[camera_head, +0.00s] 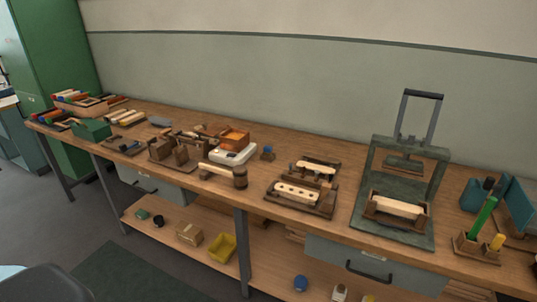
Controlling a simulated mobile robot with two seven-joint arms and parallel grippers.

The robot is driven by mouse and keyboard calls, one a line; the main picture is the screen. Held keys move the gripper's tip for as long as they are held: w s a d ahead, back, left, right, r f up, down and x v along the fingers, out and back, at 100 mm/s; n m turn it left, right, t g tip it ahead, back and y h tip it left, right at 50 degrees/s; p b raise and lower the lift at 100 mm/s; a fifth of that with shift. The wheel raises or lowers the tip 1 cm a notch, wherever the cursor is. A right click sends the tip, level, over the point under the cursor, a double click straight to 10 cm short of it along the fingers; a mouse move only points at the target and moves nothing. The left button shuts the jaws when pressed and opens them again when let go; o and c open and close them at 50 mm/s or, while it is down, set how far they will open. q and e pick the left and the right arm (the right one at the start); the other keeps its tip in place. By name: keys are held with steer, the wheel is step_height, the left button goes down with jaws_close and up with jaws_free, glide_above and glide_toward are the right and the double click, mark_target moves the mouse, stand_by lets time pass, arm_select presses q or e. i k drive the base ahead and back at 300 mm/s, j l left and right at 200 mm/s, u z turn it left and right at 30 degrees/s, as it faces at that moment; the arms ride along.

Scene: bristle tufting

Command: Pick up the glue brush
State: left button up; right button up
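No brush can be made out for certain at this distance. A long green handle (483,217) stands tilted in a small wooden holder (464,244) at the right end of the bench; it may be the glue brush, but its lower end is hidden. A short yellow piece (497,241) stands beside it in the same holder. Neither of my grippers is in view.
The long wooden bench (345,225) runs along the wall. A green press (438,163) stands left of the holder, and a teal panel (517,207) behind it. A wooden mallet (239,177), a drilled block (297,192) and trays crowd the bench. A lower shelf (262,262) holds small items.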

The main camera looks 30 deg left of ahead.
mark_target(267, 150)
steer(key=i+j, duration=0.2)
steer(key=i, duration=0.2)
steer(key=i+j+u, duration=0.15)
steer(key=i, duration=0.25)
